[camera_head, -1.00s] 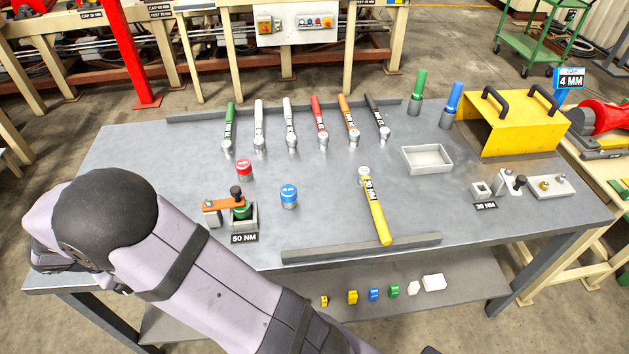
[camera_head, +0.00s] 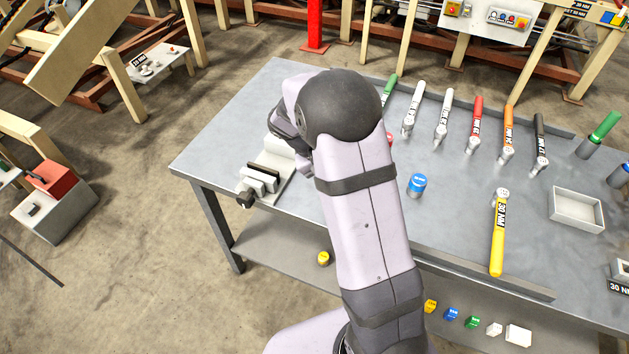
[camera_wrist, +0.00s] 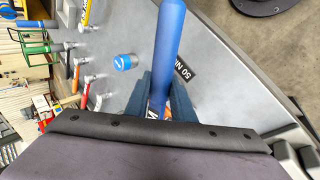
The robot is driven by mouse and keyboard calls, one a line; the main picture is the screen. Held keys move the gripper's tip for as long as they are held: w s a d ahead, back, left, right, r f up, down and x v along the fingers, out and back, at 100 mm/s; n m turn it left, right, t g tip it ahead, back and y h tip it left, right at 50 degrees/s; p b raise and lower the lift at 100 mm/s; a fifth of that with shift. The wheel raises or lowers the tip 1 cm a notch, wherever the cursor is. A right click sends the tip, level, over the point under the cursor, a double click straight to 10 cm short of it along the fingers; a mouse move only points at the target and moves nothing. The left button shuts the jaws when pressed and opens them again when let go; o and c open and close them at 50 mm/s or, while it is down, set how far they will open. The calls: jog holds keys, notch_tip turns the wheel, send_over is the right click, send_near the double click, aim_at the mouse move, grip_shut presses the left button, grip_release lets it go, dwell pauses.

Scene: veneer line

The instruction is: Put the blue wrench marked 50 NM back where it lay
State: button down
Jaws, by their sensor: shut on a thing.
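The blue wrench (camera_wrist: 167,45) is in my gripper (camera_wrist: 165,100), seen in the wrist view. Its thick blue handle runs up out of the top of that picture between the two dark fingers. Its lower end and any marking on it are mostly hidden by the gripper body. A black 50 NM plate (camera_wrist: 185,68) on the bench shows just right of the handle. In the head view my arm hides the gripper and the wrench. I cannot tell the height above the bench.
Wrenches in a row, with a red one (camera_head: 476,125), lie toward the back of the bench (camera_head: 450,215). A yellow wrench (camera_head: 498,240) lies nearer the front, with a blue cap (camera_head: 417,185) left of it. A vise (camera_head: 262,178) sits at the left corner; a white tray (camera_head: 577,212) stands right.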

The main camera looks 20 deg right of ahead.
jog(key=s+d+f+m+g+y, duration=0.1)
jog(key=s+d+m, duration=0.2)
jog(key=s+d, duration=0.6)
jog(key=s+d+f+m+g+y, duration=0.1)
jog(key=s+d+f+m+g, duration=0.1)
jog(key=s+d, duration=0.6)
jog(key=d+m, duration=0.1)
jog(key=d, duration=0.5)
jog(key=shift+s+d+b, duration=0.25)
jog(key=shift+s+b, duration=0.05)
jog(key=shift+s, duration=0.1)
jog(key=shift+f+b, duration=0.1)
jog(key=shift+b, duration=0.3)
notch_tip(320, 180, down, 6)
jog(key=b, duration=0.5)
jog(key=shift+r, duration=0.25)
jog(key=shift+f+b, duration=0.6)
jog(key=shift+b, duration=0.25)
jog(key=c, duration=1.4)
grip_release()
jog(key=shift+a, duration=0.1)
jog(key=shift+c, duration=0.2)
jog(key=shift+s+a+f, duration=0.1)
jog(key=shift+f, duration=0.05)
